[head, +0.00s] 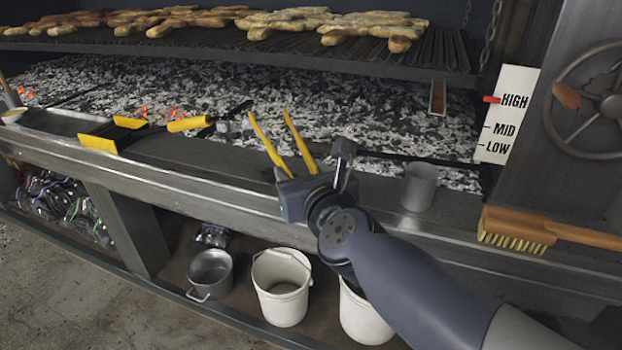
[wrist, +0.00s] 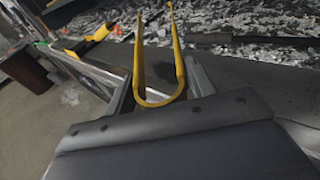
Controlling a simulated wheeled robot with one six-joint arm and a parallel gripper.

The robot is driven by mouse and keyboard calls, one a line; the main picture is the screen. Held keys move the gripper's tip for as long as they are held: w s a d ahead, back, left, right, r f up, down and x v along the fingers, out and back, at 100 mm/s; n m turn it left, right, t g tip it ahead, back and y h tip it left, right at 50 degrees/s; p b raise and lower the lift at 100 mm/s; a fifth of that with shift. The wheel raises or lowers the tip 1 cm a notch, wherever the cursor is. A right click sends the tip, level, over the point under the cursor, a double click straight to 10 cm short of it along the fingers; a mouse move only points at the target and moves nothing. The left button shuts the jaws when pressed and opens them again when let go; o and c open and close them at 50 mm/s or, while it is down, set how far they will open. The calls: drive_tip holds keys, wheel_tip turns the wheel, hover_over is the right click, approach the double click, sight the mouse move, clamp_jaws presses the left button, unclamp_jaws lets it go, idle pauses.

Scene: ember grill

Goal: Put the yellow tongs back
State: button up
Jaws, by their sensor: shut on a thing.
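The yellow tongs (head: 263,138) are a U-shaped pair with two long arms, held in my gripper (head: 303,178). In the head view their arms point up and away over the front edge of the ember bed. In the wrist view the rounded bend of the tongs (wrist: 160,101) sits between the fingers of my gripper (wrist: 158,88), which is shut on it. A grey metal cup (head: 419,187) stands on the steel ledge to the right of my gripper.
A yellow-handled tool (head: 188,124) and a yellow-ended scraper (head: 98,144) lie at the left. A brush (head: 515,230) lies at the right ledge edge. White buckets (head: 282,287) and a pot (head: 210,272) stand below.

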drive_tip(key=shift+s+f, duration=0.1)
drive_tip(key=shift+f, duration=0.05)
wheel_tip(320, 180, down, 9)
drive_tip(key=b, duration=0.9)
drive_tip(key=shift+f, duration=0.15)
drive_tip(key=o, duration=0.8)
